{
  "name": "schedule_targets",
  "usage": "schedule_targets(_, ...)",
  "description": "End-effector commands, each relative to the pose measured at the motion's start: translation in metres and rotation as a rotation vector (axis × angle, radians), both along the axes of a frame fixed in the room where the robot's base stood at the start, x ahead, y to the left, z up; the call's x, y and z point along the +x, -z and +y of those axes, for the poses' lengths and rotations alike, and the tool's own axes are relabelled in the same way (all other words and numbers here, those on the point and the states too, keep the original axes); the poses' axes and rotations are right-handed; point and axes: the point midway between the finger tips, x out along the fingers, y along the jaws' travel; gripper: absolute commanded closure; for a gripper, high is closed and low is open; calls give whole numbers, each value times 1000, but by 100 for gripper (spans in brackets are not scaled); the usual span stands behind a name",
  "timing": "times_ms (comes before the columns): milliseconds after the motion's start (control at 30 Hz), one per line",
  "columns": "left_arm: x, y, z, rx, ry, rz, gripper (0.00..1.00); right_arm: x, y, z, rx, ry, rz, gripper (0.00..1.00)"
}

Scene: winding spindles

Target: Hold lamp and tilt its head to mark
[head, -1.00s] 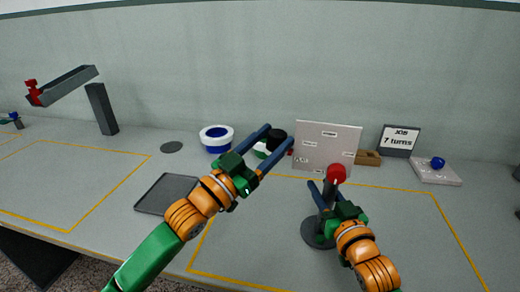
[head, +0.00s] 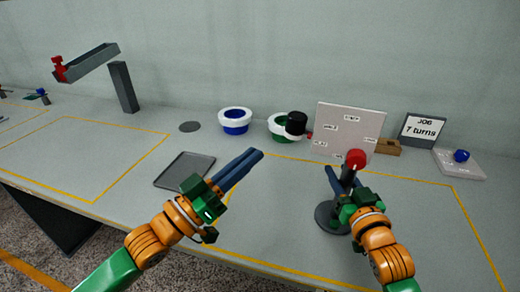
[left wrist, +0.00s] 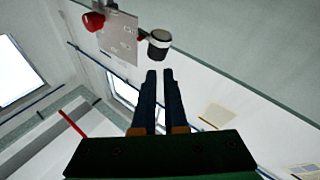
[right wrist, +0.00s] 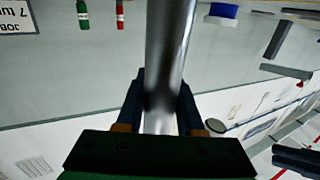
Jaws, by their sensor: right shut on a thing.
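The lamp has a round dark base (head: 328,218) on the table, an upright stem and a red knob (head: 356,158) at its top. A black cylinder (head: 296,123), seemingly the lamp's head, shows left of a pale labelled plate (head: 348,132); their link is hidden. Plate (left wrist: 119,38), black head (left wrist: 159,42) and red knob (left wrist: 93,22) also show in the left wrist view. My right gripper (head: 342,180) is shut on the grey stem (right wrist: 167,60) below the knob. My left gripper (head: 256,154) is empty, left of the lamp, its fingers (left wrist: 160,73) only a narrow gap apart.
A dark tray (head: 185,170) lies left of my left gripper. Behind are a blue-and-white bowl (head: 235,121) and a green-and-white bowl (head: 278,128). A job sign (head: 421,130), brown block (head: 387,147) and blue knob on a plate (head: 461,156) stand at the right.

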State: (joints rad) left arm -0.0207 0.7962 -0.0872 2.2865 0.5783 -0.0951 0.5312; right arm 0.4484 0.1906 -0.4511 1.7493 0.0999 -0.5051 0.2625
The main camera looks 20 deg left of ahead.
Motion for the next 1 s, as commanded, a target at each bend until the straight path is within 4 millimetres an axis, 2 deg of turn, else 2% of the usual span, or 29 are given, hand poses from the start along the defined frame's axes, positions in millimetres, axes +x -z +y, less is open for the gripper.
schedule_targets(200, -18, 27, 25, -854, 227, 552, 100, 0, 2, 0, -1, 0, 5, 100)
schedule_targets(300, -25, 35, 34, -1189, 305, 737, 100, 0, 2, 0, -1, 0, 5, 100)
schedule_targets(400, -30, 40, 41, -1412, 357, 850, 100, 0, 2, 0, -2, 0, 5, 100)
schedule_targets(500, -32, 42, 43, -1520, 383, 900, 100, 0, 2, 0, -1, 0, 5, 100)
schedule_targets(667, -18, 37, 38, -1543, 395, 904, 100, 0, 2, 0, -2, 0, 5, 100)
schedule_targets(1000, 47, 22, 8, -1539, 392, 906, 100, 0, 2, 0, -2, 0, 5, 100)
